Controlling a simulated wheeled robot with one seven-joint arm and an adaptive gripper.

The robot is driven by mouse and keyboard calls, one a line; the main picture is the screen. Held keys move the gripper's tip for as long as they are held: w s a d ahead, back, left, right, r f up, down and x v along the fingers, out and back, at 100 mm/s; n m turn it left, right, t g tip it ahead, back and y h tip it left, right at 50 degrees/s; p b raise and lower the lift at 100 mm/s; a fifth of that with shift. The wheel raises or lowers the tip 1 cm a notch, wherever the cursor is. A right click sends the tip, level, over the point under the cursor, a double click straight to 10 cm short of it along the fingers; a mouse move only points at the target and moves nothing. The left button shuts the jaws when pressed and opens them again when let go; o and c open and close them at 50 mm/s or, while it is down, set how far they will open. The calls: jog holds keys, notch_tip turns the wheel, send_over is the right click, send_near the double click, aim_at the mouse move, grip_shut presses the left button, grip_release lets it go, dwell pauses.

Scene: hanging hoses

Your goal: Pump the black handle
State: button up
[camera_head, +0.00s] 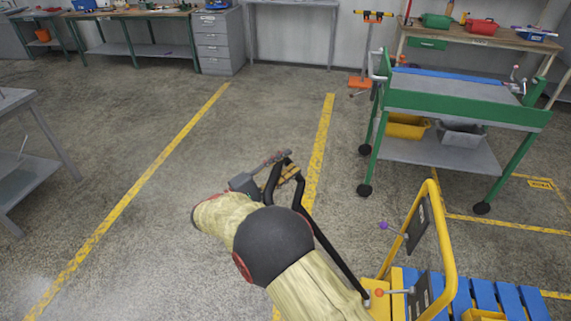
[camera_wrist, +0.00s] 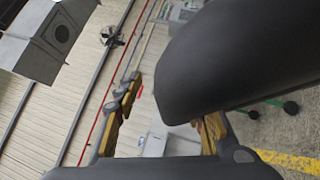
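The black handle (camera_head: 327,245) rises at a slant from the yellow frame of a hand truck at the lower right, ending in a loop near the picture's middle. My gripper (camera_head: 284,171) is at the top of this loop, partly hidden by my arm. In the wrist view, my gripper (camera_wrist: 162,121) has its two yellow-padded fingers spread apart. A large dark shape, which looks like the handle (camera_wrist: 235,55), is very close to the camera. Its lower end lies between the fingers and overlaps the right one, with a gap to the left one. Contact cannot be told.
A green cart (camera_head: 463,108) with bins is behind. Workbenches and a grey drawer cabinet (camera_head: 218,40) line the back wall.

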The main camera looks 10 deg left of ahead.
jog(key=shift+s+a+f, duration=0.1)
jog(key=v, duration=1.1)
jog(key=shift+s+a+f, duration=0.15)
jog(key=shift+s+a, duration=0.1)
jog(key=shift+a, duration=0.05)
